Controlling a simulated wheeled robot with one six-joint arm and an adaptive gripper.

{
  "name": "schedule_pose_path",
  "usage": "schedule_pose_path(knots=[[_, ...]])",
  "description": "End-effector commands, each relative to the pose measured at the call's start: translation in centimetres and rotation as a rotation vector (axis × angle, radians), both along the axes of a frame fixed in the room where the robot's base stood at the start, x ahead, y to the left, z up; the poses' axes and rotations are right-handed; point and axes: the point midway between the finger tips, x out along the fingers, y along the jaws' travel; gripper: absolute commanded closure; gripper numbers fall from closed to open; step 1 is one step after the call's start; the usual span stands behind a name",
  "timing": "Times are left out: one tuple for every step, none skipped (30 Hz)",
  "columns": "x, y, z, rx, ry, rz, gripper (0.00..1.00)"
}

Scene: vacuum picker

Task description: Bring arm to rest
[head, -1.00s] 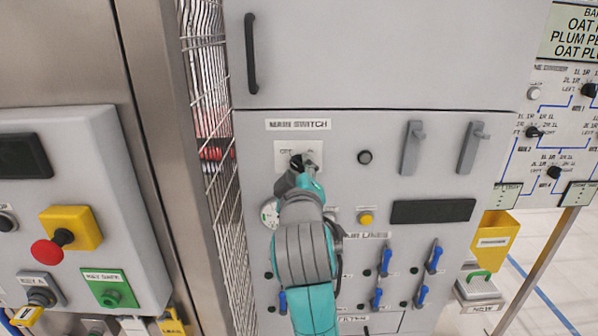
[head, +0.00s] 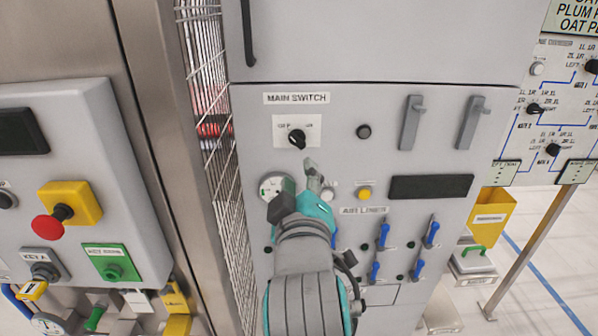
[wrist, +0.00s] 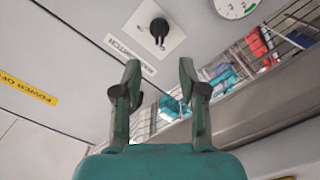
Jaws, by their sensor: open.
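My gripper (head: 297,188) is in front of the grey cabinet, below the main switch, and apart from it. In the wrist view my gripper (wrist: 160,90) shows two separated fingers with nothing between them. The main switch (head: 297,138) is a black knob on a white plate under the "MAIN SWITCH" label, now fully in sight. It also shows in the wrist view (wrist: 159,28), beyond the fingertips. My arm rises from the bottom of the head view and hides part of the panel below the gauge.
A round gauge (head: 272,187) is just left of my gripper. Blue air line levers (head: 383,235) stick out at lower right. A wire mesh guard (head: 212,125) stands left of the cabinet. A red emergency button (head: 46,227) is on the left box. Open floor (head: 555,240) shows at right.

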Motion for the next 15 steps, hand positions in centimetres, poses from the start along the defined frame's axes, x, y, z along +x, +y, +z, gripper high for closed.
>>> schedule_pose_path(knots=[[0.0,0.0,0.0,0.000,0.000,0.000,0.58],[-0.1,0.0,0.0,0.000,0.000,0.000,0.58],[0.0,0.0,0.0,0.000,0.000,0.000,0.58],[0.0,0.0,0.0,0.000,0.000,0.000,0.58],[0.0,0.0,0.0,0.000,0.000,0.000,0.58],[0.0,0.0,0.0,0.000,0.000,0.000,0.58],[0.0,0.0,0.0,0.000,0.000,0.000,0.58],[0.0,0.0,0.0,0.000,0.000,0.000,0.58],[0.0,0.0,-0.2,0.000,0.001,0.001,0.58],[0.0,-0.1,-0.4,-0.001,0.002,0.001,0.58],[0.0,-0.2,-0.7,-0.001,0.003,0.001,0.58],[0.0,-0.3,-1.3,-0.001,0.004,0.003,0.58],[0.0,-0.5,-1.9,-0.002,0.008,0.003,0.58],[0.0,-0.6,-2.6,-0.002,0.010,0.005,0.58],[-0.1,-0.9,-3.7,-0.002,0.014,0.008,0.58]])
